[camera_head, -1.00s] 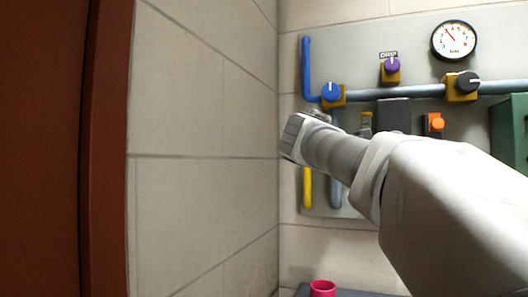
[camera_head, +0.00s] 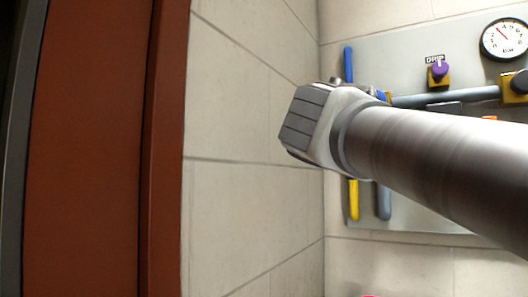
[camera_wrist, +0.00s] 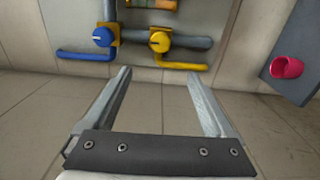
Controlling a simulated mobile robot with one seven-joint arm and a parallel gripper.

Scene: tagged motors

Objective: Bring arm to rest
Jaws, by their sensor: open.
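My gripper (camera_wrist: 158,95) is open and empty in the wrist view, its two fingers wide apart over bare tiled wall or floor. In the head view my arm reaches in from the right, and its wrist end is in front of the left edge of the grey panel (camera_head: 410,210). The fingers cannot be made out in the head view. My arm hides much of the panel's middle.
The panel carries a purple knob (camera_head: 438,70), a gauge (camera_head: 506,40) and pipes. The wrist view shows a blue valve (camera_wrist: 102,37), a yellow valve (camera_wrist: 160,42) and a pink cup (camera_wrist: 286,67) on a dark surface (camera_wrist: 298,42). A red-brown door or frame (camera_head: 95,150) stands at left.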

